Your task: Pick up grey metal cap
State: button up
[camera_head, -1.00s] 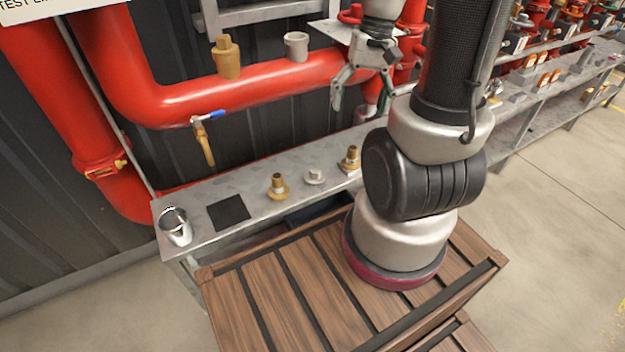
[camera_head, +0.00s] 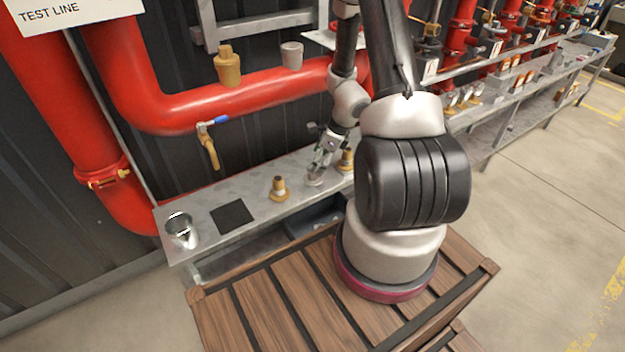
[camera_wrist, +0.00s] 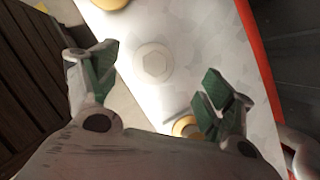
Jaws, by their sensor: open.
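The grey metal cap (camera_head: 313,181) sits on the metal shelf between two brass fittings, partly hidden by my gripper in the head view. In the wrist view the cap (camera_wrist: 154,62) shows from above, pale with a hexagonal top. It lies between the lines of my fingers, a little beyond the fingertips. My gripper (camera_head: 320,165) is over the cap, pointing down. In the wrist view its green-padded fingers (camera_wrist: 158,85) are spread wide with nothing between them; contact with the cap cannot be told.
One brass fitting (camera_head: 279,189) stands left of the cap, another (camera_head: 346,162) close on its right. The metal shelf (camera_head: 262,207) also bears a shiny cup (camera_head: 181,231) and a black square (camera_head: 232,217). A red pipe (camera_head: 200,105) runs behind.

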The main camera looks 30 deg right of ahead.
aim_at(314, 172)
jog(key=x, duration=0.6)
jog(key=shift+s+f, duration=0.2)
jog(key=shift+s, duration=0.15)
jog(key=c, duration=1.1)
